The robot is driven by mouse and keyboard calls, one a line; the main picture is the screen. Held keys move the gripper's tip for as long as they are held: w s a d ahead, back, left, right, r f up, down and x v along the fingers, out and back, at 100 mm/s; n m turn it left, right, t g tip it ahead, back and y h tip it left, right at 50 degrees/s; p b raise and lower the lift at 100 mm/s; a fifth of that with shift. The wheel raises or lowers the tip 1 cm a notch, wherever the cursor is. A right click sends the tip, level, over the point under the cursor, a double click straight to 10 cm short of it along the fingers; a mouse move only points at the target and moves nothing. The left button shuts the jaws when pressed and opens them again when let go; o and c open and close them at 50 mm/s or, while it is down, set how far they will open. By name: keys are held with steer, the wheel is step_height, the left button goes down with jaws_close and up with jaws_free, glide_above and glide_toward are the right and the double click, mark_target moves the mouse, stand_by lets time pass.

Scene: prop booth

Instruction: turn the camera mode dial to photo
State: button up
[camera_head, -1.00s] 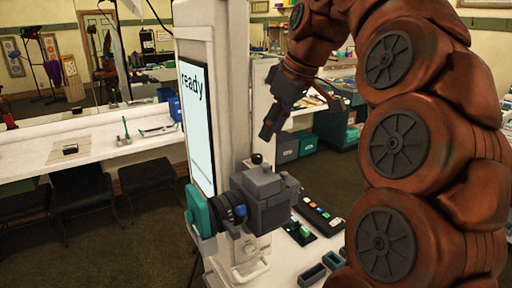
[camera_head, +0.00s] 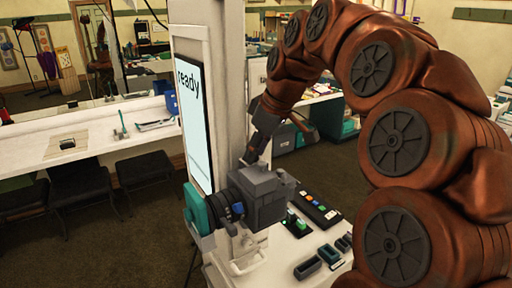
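The grey, boxy camera (camera_head: 265,190) sits on a white mount, its black lens pointing left toward a teal ring (camera_head: 196,208). My gripper (camera_head: 249,158) points down at the top of the camera, over the spot of the dark top dial. The fingers hide the dial, so I cannot tell whether they touch it or which mode it is set to. The fingers look close together, but their gap is not clear.
A white column with a screen reading "ready" (camera_head: 195,120) stands just left of the gripper. A panel of coloured buttons (camera_head: 318,209) and small dark bins (camera_head: 307,268) lie on the white table to the right. A counter with dark stools is at left.

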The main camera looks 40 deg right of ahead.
steer(key=shift+f, duration=0.1)
jaws_close()
stand_by(0.3)
steer(key=shift+m+b, duration=0.3)
steer(key=shift+b, duration=0.15)
steer(key=shift+f+m+h+b, duration=0.15)
steer(key=shift+m+h+b, duration=0.15)
steer(key=shift+m+b, duration=0.35)
steer(key=m+h+b, duration=0.1)
steer(key=m+b, duration=0.2)
steer(key=shift+a+b, duration=0.1)
steer(key=shift+b, duration=0.25)
steer(key=m+h+b, duration=0.1)
steer(key=m, duration=0.1)
steer(key=shift+a+m+b, duration=0.1)
steer(key=shift+m+b, duration=0.25)
steer(key=shift+b, duration=0.05)
steer(key=shift+w+a+m+g+h+b, duration=0.15)
steer(key=shift+m+h+b, duration=0.3)
steer(key=shift+m, duration=0.55)
steer(key=shift+s+d+m+g+h+b, duration=0.1)
steer(key=shift+m+g+h+b, duration=0.25)
steer(key=shift+m, duration=0.95)
